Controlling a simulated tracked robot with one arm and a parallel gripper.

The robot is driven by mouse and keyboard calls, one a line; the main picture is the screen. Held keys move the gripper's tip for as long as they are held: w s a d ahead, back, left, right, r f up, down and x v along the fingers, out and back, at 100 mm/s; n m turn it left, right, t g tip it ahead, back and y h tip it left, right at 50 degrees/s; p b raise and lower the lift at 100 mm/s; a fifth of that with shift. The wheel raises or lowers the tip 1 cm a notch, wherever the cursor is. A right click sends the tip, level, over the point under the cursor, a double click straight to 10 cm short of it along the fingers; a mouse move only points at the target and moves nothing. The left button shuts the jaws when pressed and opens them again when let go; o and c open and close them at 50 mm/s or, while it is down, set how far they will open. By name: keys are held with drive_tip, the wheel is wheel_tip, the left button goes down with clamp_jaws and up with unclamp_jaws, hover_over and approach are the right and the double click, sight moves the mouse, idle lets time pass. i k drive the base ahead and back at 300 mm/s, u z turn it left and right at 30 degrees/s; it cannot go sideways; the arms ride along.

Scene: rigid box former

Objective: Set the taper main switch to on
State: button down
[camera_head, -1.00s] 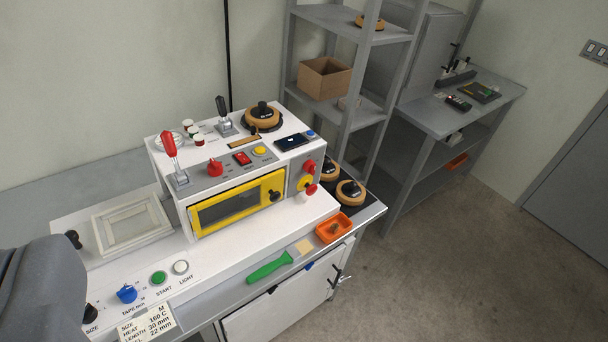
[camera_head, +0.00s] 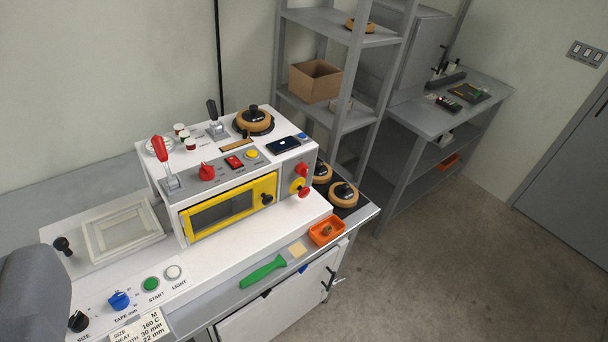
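A white machine (camera_head: 150,192) with a yellow-framed window (camera_head: 225,207) stands on the bench at left of centre. Its sloped grey panel carries a red knob (camera_head: 206,172), a red rocker switch (camera_head: 234,162) and a yellow button (camera_head: 252,154). Its right end has a yellow-and-red rotary control (camera_head: 298,186) with red knobs above and below. No readable label shows which control is the taper main switch, and I cannot tell any switch's position. My gripper's fingers are not in view; a grey rounded part of my own body fills the lower left edge.
Red-handled (camera_head: 161,152) and black-handled (camera_head: 212,112) levers stand up from the machine. In front are a green-handled tool (camera_head: 263,271) and an orange tray (camera_head: 326,231). A grey shelf rack (camera_head: 345,112) stands behind at right. The floor (camera_head: 430,260) at right is clear.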

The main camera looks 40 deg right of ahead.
sight(302, 169)
drive_tip(key=z, duration=2.35)
drive_tip(key=k, duration=0.65)
drive_tip(key=u, duration=0.9)
drive_tip(key=i, duration=1)
drive_tip(key=u, duration=0.05)
